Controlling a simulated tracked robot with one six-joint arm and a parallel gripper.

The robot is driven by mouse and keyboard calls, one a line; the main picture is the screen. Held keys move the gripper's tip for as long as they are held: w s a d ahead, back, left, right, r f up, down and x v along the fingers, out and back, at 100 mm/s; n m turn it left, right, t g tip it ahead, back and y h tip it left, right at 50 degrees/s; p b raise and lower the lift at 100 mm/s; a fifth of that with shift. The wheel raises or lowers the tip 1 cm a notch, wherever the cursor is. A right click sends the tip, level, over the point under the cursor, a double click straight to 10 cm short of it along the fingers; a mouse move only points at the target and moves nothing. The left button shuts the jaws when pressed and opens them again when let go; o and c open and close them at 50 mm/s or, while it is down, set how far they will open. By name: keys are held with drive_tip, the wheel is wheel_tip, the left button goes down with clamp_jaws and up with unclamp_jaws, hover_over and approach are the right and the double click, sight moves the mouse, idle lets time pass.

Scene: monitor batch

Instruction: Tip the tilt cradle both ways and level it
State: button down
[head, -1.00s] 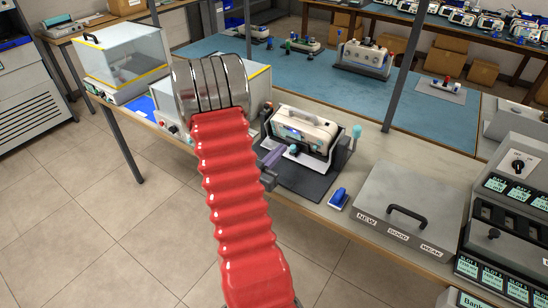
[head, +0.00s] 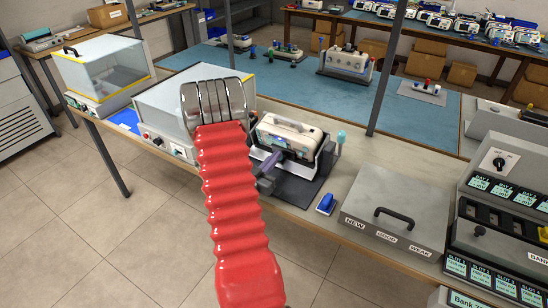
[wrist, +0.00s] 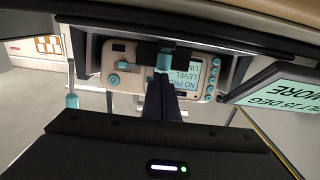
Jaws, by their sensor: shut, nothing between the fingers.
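The tilt cradle (head: 327,158) stands on a dark base plate and holds a cream monitor (head: 288,133). A teal-tipped post (head: 341,137) stands at the cradle's right.
A display panel (wrist: 280,95) reads partly "15 DEG" and "MORE". A blue object (head: 327,204) lies on the bench right of the base plate, beside a grey lidded box (head: 392,215). Clear-sided enclosures (head: 105,75) stand to the left.

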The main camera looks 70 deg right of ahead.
drive_tip(key=shift+d+f, duration=0.1)
drive_tip(key=shift+f, duration=0.6)
drive_tip(key=shift+r, duration=0.15)
drive_tip(key=shift+w+a+r, duration=0.1)
drive_tip(key=shift+a+r, duration=0.1)
drive_tip(key=shift+r, duration=0.25)
drive_tip(key=shift+a+r, duration=0.2)
drive_tip(key=shift+r, duration=0.25)
drive_tip(key=a, duration=0.3)
drive_tip(key=w+a, duration=0.1)
drive_tip(key=a, duration=0.6)
drive_tip(key=shift+w+a, duration=0.25)
